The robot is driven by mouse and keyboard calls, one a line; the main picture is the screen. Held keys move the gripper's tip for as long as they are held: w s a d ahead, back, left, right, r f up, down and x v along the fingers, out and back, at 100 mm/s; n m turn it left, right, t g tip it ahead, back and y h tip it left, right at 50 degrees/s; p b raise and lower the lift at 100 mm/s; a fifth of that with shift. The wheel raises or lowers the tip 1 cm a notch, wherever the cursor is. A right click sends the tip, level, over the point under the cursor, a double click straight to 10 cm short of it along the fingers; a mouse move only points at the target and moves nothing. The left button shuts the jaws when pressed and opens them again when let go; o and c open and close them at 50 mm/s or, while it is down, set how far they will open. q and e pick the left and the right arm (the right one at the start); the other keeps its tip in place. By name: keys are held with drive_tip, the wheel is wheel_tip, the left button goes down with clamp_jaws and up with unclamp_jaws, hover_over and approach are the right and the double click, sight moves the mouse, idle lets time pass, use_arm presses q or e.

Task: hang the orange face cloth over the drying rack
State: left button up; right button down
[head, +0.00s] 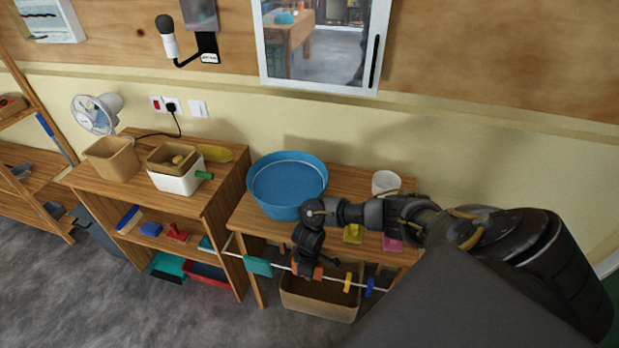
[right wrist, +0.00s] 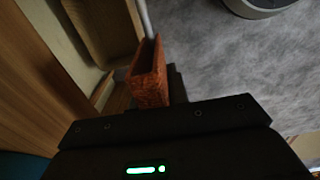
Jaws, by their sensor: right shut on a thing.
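The orange face cloth (head: 318,272) is at the white rail of the drying rack (head: 285,268) in the head view, small and partly hidden by my right gripper (head: 306,266). In the right wrist view the folded orange cloth (right wrist: 150,78) hangs from my right gripper's jaws, which are shut on it. The rail (right wrist: 145,18) runs up to the top of the cloth there. I cannot tell whether the cloth lies fully over the rail or only against it. My left gripper is not in view.
A teal cloth (head: 258,266), a yellow piece (head: 347,282) and a blue piece (head: 369,287) are on the rail. A tan bin (head: 320,303) stands below. A blue basin (head: 287,183) and a white cup (head: 385,183) stand on the wooden table behind. Grey floor lies in front.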

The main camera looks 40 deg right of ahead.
drive_tip(key=shift+f+b, duration=1.35)
drive_tip(key=shift+f, duration=0.1)
drive_tip(key=shift+f+b, duration=0.65)
drive_tip(key=shift+f, duration=0.75)
drive_tip(key=c, duration=1.3)
unclamp_jaws()
wheel_tip(320, 180, up, 11)
drive_tip(key=shift+f+p, duration=0.1)
drive_tip(key=shift+p, duration=1)
